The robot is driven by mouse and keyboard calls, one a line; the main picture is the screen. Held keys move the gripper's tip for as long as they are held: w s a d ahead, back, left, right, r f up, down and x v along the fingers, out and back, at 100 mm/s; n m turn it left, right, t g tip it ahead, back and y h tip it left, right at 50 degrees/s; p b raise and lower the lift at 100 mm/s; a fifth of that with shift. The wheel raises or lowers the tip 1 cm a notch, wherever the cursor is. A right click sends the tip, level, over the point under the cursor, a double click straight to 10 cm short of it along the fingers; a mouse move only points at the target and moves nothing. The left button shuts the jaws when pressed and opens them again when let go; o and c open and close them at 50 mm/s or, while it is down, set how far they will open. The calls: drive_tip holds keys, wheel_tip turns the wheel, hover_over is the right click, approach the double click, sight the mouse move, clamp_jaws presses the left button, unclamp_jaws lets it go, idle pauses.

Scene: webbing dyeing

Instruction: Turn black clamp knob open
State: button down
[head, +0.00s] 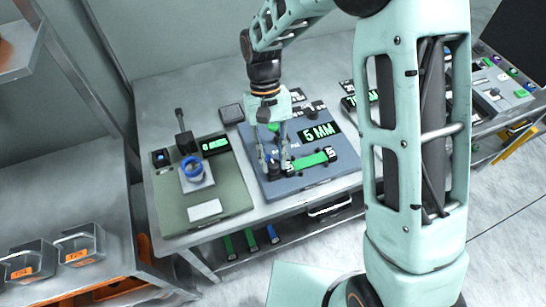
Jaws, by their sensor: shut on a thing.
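The blue-grey fixture plate (311,180) lies on the metal table, with a green strip (310,160) across its front part. A small black block (331,154) sits at the strip's right end. My gripper (274,166) points down over the left part of the plate. Its fingers are shut around a small dark part at the strip's left end, which appears to be the black clamp knob. The fingers hide most of the knob, so its turn angle cannot be told. A display (319,132) on the plate reads 5 MM.
Left of the plate is a green-grey device (231,202) with a blue ring (194,169) and an upright black lever. A shelf with bins (78,244) stands at the lower left.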

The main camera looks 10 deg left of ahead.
drive_tip(key=c, duration=1.7)
unclamp_jaws()
drive_tip(key=shift+o, duration=0.2)
drive_tip(key=v, duration=1.2)
drive_tip(key=shift+w, duration=0.1)
